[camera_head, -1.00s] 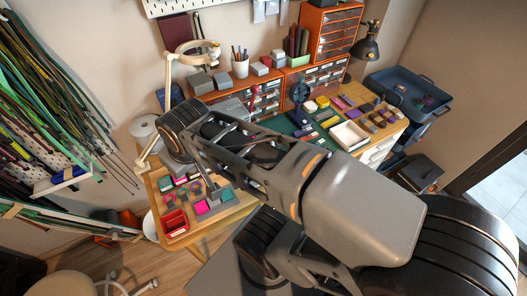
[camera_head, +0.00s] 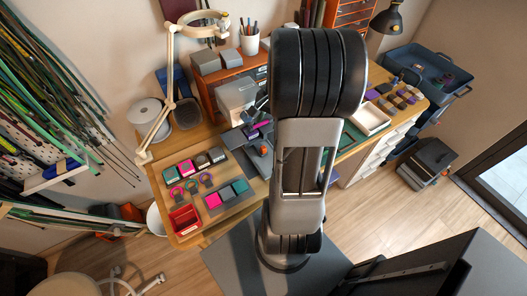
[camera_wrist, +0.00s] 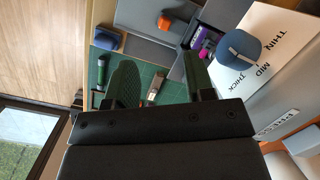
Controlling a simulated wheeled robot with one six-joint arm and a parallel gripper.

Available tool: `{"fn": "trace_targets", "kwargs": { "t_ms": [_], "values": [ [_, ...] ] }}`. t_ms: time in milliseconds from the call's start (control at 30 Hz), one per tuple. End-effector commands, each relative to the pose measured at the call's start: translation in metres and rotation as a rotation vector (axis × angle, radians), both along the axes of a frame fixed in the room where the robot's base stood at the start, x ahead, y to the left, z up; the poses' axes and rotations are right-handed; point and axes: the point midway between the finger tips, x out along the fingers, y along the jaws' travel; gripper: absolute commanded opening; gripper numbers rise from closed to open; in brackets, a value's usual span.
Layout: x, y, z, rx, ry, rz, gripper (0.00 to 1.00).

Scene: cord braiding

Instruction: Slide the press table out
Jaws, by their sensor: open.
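The grey press (camera_head: 237,95) stands on the workbench, left of my arm in the head view. In the wrist view its light grey body (camera_wrist: 300,98) bears a PRESS label, a white THIN, MID, THICK panel (camera_wrist: 265,22) and a dark blue-grey knob (camera_wrist: 238,46). Purple and magenta pieces (camera_wrist: 205,37) show at a dark recess beside the panel. A light grey flat part with an orange knob (camera_wrist: 166,23) lies near it; I cannot tell whether this is the press table. My gripper (camera_wrist: 160,85) is open, fingers apart over the green mat, nothing visibly held. My arm hides it in the head view.
A cream magnifier lamp (camera_head: 170,75) stands left of the press. A red tray (camera_head: 184,218) and several coloured blocks sit at the bench's front left. A white tray (camera_head: 371,119) lies to the right. Floor right of the bench is partly clear.

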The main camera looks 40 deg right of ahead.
Motion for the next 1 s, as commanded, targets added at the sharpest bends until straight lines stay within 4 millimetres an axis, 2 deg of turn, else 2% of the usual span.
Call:
{"fn": "trace_targets", "kwargs": {
  "t_ms": [33, 100, 233, 400, 533, 667, 1000],
  "values": [
    [0.000, -0.012, -0.015, 0.031, 0.024, -0.084, 0.49],
    [0.003, -0.023, -0.024, 0.071, 0.051, -0.199, 0.49],
    [0.008, -0.038, -0.035, 0.131, 0.093, -0.381, 0.49],
    [0.013, -0.046, -0.042, 0.176, 0.127, -0.513, 0.49],
    [0.014, -0.045, -0.052, 0.189, 0.138, -0.548, 0.49],
    [0.015, -0.037, -0.070, 0.191, 0.141, -0.552, 0.49],
    [0.019, -0.012, -0.130, 0.189, 0.140, -0.550, 0.49]
  ]
}}
